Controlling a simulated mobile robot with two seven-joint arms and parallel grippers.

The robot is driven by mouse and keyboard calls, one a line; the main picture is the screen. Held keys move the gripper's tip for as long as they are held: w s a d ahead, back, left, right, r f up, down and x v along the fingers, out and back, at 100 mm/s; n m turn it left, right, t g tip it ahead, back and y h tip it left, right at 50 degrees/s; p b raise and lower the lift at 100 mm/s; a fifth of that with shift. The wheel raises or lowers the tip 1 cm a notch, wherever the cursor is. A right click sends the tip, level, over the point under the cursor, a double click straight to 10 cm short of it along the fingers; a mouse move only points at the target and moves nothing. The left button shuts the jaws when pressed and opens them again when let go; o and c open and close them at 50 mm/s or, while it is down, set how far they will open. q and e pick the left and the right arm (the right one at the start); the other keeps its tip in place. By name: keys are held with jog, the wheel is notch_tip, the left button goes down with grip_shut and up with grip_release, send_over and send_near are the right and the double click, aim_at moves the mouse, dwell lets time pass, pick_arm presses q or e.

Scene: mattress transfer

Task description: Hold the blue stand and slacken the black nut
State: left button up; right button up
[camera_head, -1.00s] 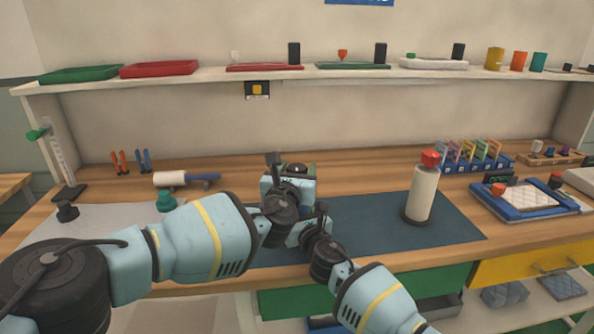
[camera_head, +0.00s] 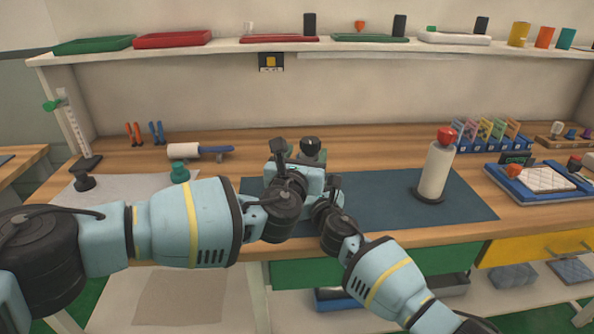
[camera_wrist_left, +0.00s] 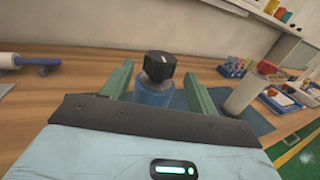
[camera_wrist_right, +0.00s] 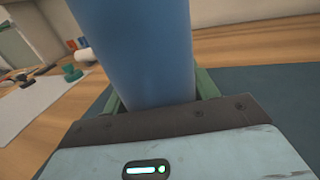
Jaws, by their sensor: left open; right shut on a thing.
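The blue stand (camera_wrist_right: 140,50) is a smooth upright blue cylinder that fills the middle of the right wrist view. My right gripper (camera_wrist_right: 158,92) is shut on it, with a green finger on each side. In the left wrist view the stand (camera_wrist_left: 153,94) carries the black nut (camera_wrist_left: 160,67), a faceted dark cap with a small white mark. My left gripper (camera_wrist_left: 158,72) is open, its green fingers apart on either side of the nut. In the head view the nut (camera_head: 311,145) shows behind my left gripper (camera_head: 309,160), and the stand is mostly hidden by my grippers.
A white bottle with a red cap (camera_head: 436,172) stands on the dark mat (camera_head: 380,205) to the right. A blue tray (camera_head: 530,190) lies farther right. A white roller (camera_head: 185,150) and a green knob (camera_head: 180,172) are on the left. The mat between stand and bottle is clear.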

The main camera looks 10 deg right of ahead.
pick_arm(q)
jog(key=v, duration=0.6)
jog(key=shift+s, duration=0.25)
pick_arm(e)
jog(key=shift+r, duration=0.25)
pick_arm(q)
jog(key=shift+a, duration=0.1)
pick_arm(e)
jog(key=o, duration=1.8)
jog(key=shift+c, duration=0.2)
jog(key=shift+f, duration=0.15)
jog(key=shift+s+d, duration=0.1)
jog(key=shift+s, duration=0.1)
jog(key=v, duration=1.1)
jog(key=shift+s, duration=0.3)
